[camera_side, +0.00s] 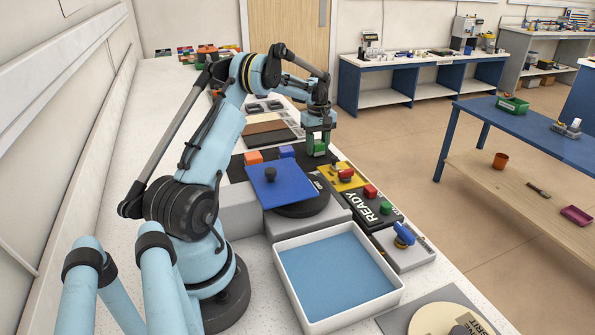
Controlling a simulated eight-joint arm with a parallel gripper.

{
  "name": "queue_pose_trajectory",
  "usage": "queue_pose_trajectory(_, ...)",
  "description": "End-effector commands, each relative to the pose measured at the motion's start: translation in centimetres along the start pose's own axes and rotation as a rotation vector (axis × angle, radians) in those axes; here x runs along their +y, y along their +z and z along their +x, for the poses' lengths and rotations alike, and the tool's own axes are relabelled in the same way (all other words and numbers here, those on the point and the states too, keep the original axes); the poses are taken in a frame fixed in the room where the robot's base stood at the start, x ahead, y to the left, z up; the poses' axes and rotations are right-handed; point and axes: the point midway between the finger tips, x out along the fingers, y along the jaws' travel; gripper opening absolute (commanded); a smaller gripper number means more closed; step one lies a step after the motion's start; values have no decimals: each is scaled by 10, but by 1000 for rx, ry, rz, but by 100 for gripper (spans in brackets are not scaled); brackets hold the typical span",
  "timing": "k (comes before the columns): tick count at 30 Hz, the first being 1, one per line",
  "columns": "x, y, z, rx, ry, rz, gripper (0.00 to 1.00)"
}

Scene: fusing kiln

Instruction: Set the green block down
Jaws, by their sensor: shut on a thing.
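The green block (317,148) is between the fingers of my gripper (319,142), which points downward and is shut on it. The block is at the right part of a black mat (238,172), and I cannot tell whether its underside touches the mat. An orange block (254,157) and a blue block (287,151) sit on the mat to the left of it.
A blue square plate with a black knob (281,190) lies in front of the blocks over a dark round base. A yellow panel (342,180) and a black READY panel (372,211) stand to its right. A white tray (327,325) with a blue floor is nearer.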

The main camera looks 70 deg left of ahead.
Motion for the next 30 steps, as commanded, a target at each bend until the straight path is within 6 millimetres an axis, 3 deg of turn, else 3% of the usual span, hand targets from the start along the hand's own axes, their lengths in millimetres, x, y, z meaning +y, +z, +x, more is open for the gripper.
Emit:
queue_pose_trajectory(11,0,0,4,0,0,0,15)
queue_pose_trajectory(12,0,0,4,0,0,0,46)
queue_pose_trajectory(16,0,0,3,0,0,0,66)
queue_pose_trajectory(26,0,0,1,0,0,0,67)
queue_pose_trajectory(30,0,0,-12,0,0,0,67)
